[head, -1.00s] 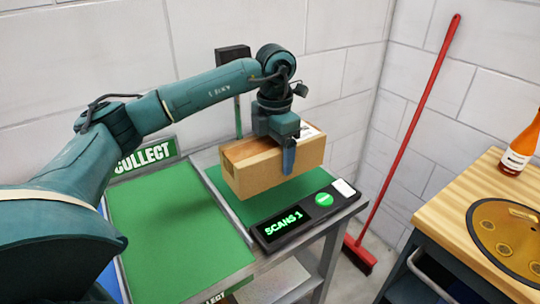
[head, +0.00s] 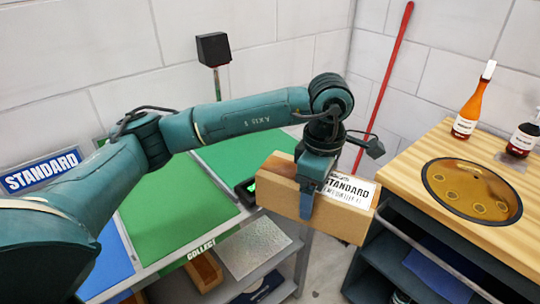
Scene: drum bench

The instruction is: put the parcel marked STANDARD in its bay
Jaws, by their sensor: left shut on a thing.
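The parcel (head: 342,219) is a brown cardboard box with a white label reading STANDARD on its top. My left gripper (head: 307,200) is shut on it from above and holds it in the air, off the bench's right front corner. A blue bay (head: 108,262) with a blue and white STANDARD sign (head: 42,171) lies at the left of the bench, partly hidden behind my left arm. My right gripper is not in view.
A green COLLECT bay (head: 180,205) lies beside the blue one. A green scan pad (head: 245,148) with a dark post-mounted scanner (head: 213,49) is further right. A wooden drum bench (head: 415,180) with bottles (head: 468,105) stands close to the parcel's right. A red broom (head: 385,80) leans on the wall.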

